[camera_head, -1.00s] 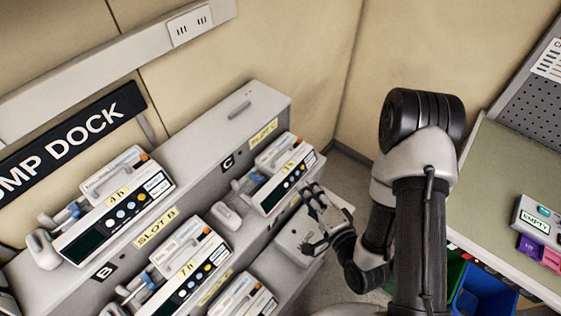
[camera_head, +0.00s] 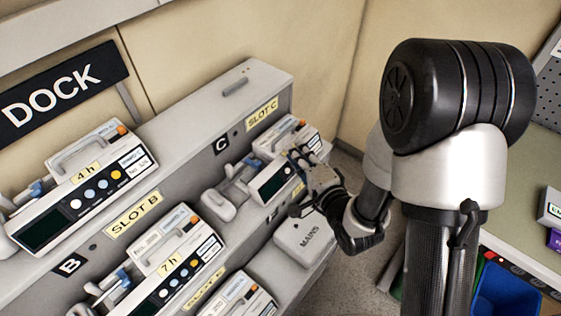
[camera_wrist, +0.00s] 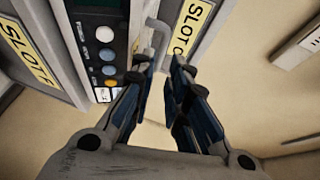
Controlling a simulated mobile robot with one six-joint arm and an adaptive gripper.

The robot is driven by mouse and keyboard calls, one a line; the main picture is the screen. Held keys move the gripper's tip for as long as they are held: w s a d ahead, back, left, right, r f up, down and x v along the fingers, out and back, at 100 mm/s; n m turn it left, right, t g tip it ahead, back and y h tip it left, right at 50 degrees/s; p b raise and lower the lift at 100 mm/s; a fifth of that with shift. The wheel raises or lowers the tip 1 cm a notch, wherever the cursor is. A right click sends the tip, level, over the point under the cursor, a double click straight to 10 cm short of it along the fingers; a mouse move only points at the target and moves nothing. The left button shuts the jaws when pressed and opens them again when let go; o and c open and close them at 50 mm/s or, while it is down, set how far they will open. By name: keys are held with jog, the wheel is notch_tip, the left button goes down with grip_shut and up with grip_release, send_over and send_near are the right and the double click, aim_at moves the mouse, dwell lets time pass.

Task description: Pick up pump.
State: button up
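The pump in slot C (camera_head: 270,184) is a white box with a dark screen, round buttons and a yellow label on top, seated on the grey dock at its right end. My gripper (camera_head: 298,160) is at this pump's right end and covers part of it. In the wrist view the pump's front panel (camera_wrist: 105,35) stands at upper left, and a grey handle (camera_wrist: 160,42) shows just ahead of the fingertips. My gripper (camera_wrist: 162,70) is open there, with its two fingers apart. I cannot tell whether the handle lies between the tips or just beyond them.
Other pumps stand on the dock, one labelled 4h (camera_head: 85,180) and one labelled 7h (camera_head: 168,262). A grey MAINS box (camera_head: 305,240) sits below my gripper. A blue bin (camera_head: 505,290) and a worktop (camera_head: 545,150) are at right.

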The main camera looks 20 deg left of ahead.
aim_at(283, 135)
jog(key=shift+w+a+f+b, duration=0.3)
jog(key=shift+w+a+b, duration=0.2)
jog(key=shift+b, duration=2.35)
jog(key=shift+x, duration=0.85)
jog(key=b+x, duration=0.1)
jog(key=x, duration=0.4)
jog(key=shift+w+a+r, duration=0.1)
jog(key=shift+a+r, duration=0.05)
jog(key=shift+a, duration=0.15)
jog(key=shift+w+a, duration=0.1)
jog(key=shift+w, duration=0.05)
jog(key=shift+c, duration=0.4)
grip_shut()
jog(key=shift+r, duration=0.2)
